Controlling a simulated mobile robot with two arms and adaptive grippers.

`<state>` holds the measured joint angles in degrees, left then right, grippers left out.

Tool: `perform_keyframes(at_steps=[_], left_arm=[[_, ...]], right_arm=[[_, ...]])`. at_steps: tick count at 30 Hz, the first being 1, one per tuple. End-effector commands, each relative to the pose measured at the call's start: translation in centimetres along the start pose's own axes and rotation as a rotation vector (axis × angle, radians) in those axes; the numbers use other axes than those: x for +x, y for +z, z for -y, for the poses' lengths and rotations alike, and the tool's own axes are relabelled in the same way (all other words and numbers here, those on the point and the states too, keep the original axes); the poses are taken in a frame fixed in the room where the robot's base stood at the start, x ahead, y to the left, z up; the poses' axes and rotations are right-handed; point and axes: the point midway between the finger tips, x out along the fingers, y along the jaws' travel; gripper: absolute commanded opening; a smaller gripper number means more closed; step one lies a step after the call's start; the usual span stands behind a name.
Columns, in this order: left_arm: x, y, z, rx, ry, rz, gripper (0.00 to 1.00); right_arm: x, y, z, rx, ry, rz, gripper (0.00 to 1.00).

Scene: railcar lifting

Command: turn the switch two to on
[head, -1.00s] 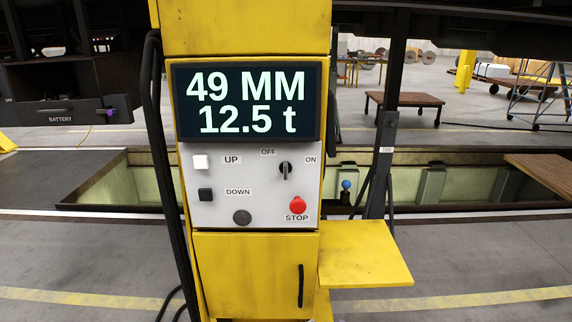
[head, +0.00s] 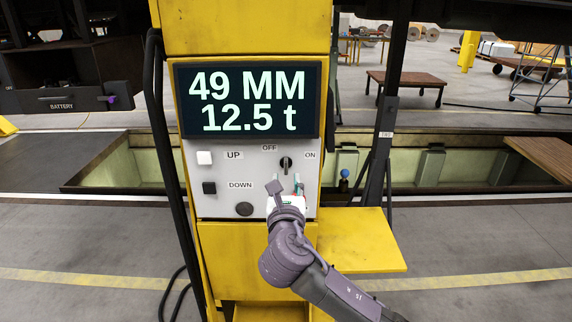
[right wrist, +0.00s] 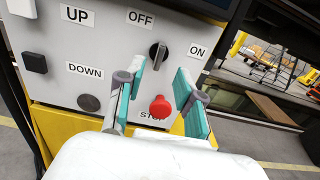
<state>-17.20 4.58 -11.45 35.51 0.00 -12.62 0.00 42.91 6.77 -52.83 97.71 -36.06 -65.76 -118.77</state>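The black rotary switch (head: 285,165) is on the grey panel (head: 223,200) of the yellow column, between the OFF and ON labels. Its handle looks about upright in the head view, and it also shows in the right wrist view (right wrist: 158,56). My right gripper (head: 287,185) is in front of the panel, just below the switch. In the right wrist view its fingers (right wrist: 158,82) are spread apart and empty, with the switch and the red STOP button (right wrist: 161,107) seen between them. The gripper hides the STOP button in the head view. My left gripper is not in view.
The display (head: 248,99) reads 49 MM and 12.5 t. A white UP button (head: 204,158) and a black DOWN button (head: 209,188) are left of the switch. A yellow shelf (head: 365,240) sticks out at the lower right. A pit lies behind the column.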

Motion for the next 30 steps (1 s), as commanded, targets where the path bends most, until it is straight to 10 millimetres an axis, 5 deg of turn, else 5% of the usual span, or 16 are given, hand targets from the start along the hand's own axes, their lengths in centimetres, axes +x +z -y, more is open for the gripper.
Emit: perform_keyframes(at_steps=[10, 24, 30], left_arm=[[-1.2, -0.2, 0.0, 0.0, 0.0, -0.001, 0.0], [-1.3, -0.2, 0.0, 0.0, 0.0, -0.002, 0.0], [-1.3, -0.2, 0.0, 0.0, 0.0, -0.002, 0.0]], right_arm=[[5.7, 0.1, 0.0, 0.002, 0.0, -0.001, 0.36], [6.8, -0.1, 0.0, 0.003, 0.001, -0.001, 0.36], [6.8, -0.1, 0.0, 0.003, 0.001, -0.001, 0.03]])
